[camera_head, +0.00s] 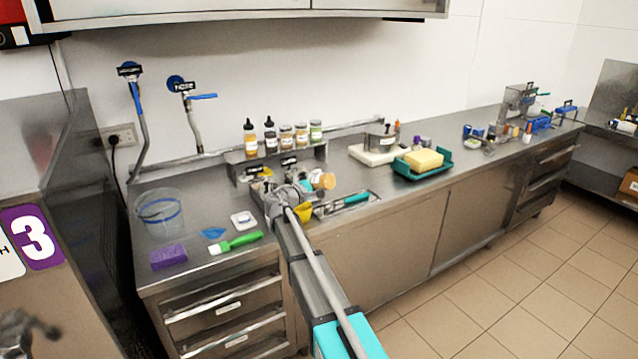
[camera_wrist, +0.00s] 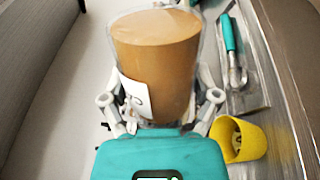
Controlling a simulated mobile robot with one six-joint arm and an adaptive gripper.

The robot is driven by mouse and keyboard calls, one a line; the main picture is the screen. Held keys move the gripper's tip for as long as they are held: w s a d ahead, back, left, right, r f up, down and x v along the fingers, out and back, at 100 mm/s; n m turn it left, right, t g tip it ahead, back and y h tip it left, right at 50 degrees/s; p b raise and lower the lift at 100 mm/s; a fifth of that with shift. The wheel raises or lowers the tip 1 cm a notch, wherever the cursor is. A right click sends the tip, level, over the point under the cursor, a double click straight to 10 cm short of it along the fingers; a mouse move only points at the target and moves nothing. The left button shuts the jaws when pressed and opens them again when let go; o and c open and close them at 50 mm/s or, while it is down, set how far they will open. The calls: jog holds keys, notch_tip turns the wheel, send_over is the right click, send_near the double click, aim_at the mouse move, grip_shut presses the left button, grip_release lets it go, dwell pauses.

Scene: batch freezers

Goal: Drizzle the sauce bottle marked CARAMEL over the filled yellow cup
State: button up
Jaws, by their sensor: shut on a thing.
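My gripper (camera_wrist: 160,104) is shut on a bottle (camera_wrist: 157,60) of brown-orange sauce, with a finger on each side. The bottle's flat end faces up at the wrist camera, and its nozzle is hidden. Its white label is turned aside and I cannot read it. In the head view the bottle (camera_head: 323,181) shows tilted beside my gripper (camera_head: 290,196), above the counter. The yellow cup (camera_wrist: 240,136) stands low and to the right of the gripper in the wrist view, with something pale inside. In the head view the cup (camera_head: 304,212) is partly behind my arm.
A metal tray (camera_head: 330,209) with a teal-handled tool (camera_head: 357,198) lies right of the cup. A shelf (camera_head: 238,166) behind holds two nozzle bottles (camera_head: 251,141) and several jars (camera_head: 301,136). A green brush (camera_head: 236,243), purple sponge (camera_head: 169,257) and clear bucket (camera_head: 160,214) are at left.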

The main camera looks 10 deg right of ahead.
jog(key=shift+r+m, duration=0.1)
jog(key=shift+m, duration=0.2)
jog(key=shift+r+m+p, duration=0.6)
jog(key=shift+m+p, duration=0.05)
jog(key=shift+m, duration=0.4)
jog(key=shift+r+m+p, duration=0.6)
jog(key=shift+m+p, duration=0.05)
jog(key=shift+m, duration=0.4)
jog(key=shift+r+m+p, duration=1.25)
jog(key=shift+m, duration=0.55)
jog(key=shift+r+m, duration=0.25)
jog(key=shift+m, duration=0.25)
jog(key=shift+r+p, duration=0.1)
jog(key=shift+p, duration=0.25)
jog(key=shift+r+m+p, duration=0.45)
jog(key=shift+m, duration=0.4)
jog(key=shift+r+m+p, duration=0.45)
jog(key=shift+m, duration=0.4)
jog(key=shift+r+m, duration=0.2)
jog(key=shift+m, duration=0.4)
